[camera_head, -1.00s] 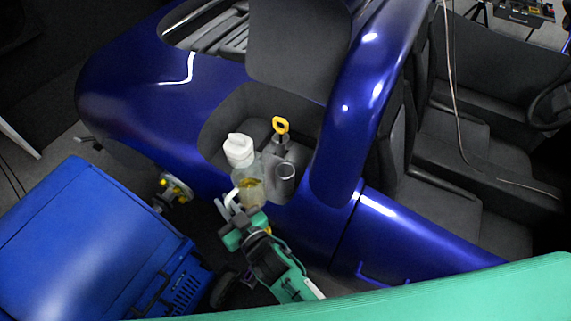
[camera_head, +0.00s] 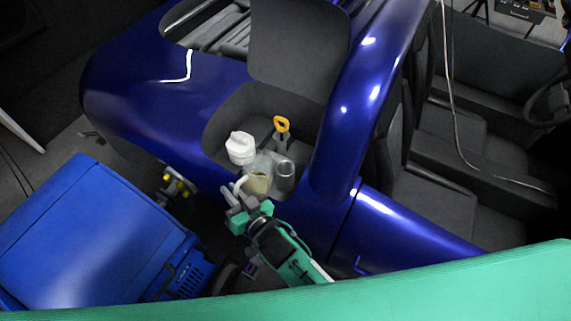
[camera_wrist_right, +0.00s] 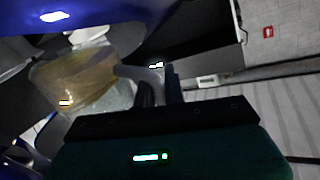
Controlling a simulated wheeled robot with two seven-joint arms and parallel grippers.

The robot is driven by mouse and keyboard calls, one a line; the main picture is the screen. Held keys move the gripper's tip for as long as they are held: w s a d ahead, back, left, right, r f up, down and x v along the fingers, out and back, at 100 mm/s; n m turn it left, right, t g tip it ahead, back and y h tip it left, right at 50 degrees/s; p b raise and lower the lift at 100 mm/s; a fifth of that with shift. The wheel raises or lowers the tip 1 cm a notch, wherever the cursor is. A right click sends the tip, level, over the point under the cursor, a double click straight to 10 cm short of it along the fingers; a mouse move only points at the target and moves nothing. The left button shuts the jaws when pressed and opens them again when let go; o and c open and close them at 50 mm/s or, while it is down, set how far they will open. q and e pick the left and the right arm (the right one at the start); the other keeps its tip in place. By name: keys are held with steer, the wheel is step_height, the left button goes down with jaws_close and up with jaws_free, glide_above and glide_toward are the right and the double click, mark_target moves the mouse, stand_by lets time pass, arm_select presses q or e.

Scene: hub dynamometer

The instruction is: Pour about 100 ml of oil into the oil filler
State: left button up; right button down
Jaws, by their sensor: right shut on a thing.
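My right gripper (camera_head: 240,197) is shut on the handle of a clear jug (camera_head: 264,164) holding amber oil. The jug is tilted, its upper part leaning toward a grey open-topped tube (camera_head: 286,172), which looks like the oil filler. The jug's rim is close beside the tube; I cannot tell whether they touch or whether oil flows. In the right wrist view the jug (camera_wrist_right: 75,78) is at the left, with the oil lying slanted in it. My left gripper is not in view.
A yellow-handled dipstick (camera_head: 281,125) stands just behind the tube. A white-capped container (camera_head: 240,147) stands left of the jug. Both are in an open bay of the blue car (camera_head: 130,100) under a raised dark lid (camera_head: 297,45). A blue machine (camera_head: 90,235) stands at the lower left.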

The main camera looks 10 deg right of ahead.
mark_target(250, 159)
steer(key=w+d+r+m+p, duration=0.2)
steer(key=r+m+p, duration=0.1)
steer(key=shift+w+d+g, duration=0.15)
steer(key=shift+d+g, duration=0.1)
steer(key=shift+g, duration=0.15)
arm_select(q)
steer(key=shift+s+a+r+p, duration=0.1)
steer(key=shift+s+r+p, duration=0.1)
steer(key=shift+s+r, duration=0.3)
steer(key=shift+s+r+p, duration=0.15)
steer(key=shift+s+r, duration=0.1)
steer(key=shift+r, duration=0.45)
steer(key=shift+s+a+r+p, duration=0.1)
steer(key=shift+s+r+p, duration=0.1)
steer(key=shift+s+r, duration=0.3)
arm_select(e)
steer(key=shift+w+d+r+m+g, duration=0.15)
steer(key=shift+w+d+m, duration=0.1)
steer(key=shift+m, duration=0.35)
steer(key=shift+w+d+r+m+g, duration=0.1)
steer(key=shift+w+d+m+g, duration=0.1)
steer(key=shift+m, duration=0.4)
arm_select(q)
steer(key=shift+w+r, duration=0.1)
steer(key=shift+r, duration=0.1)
arm_select(e)
steer(key=shift+w+d+r+m+y, duration=0.15)
steer(key=shift+m+y, duration=0.15)
steer(key=shift+m, duration=0.2)
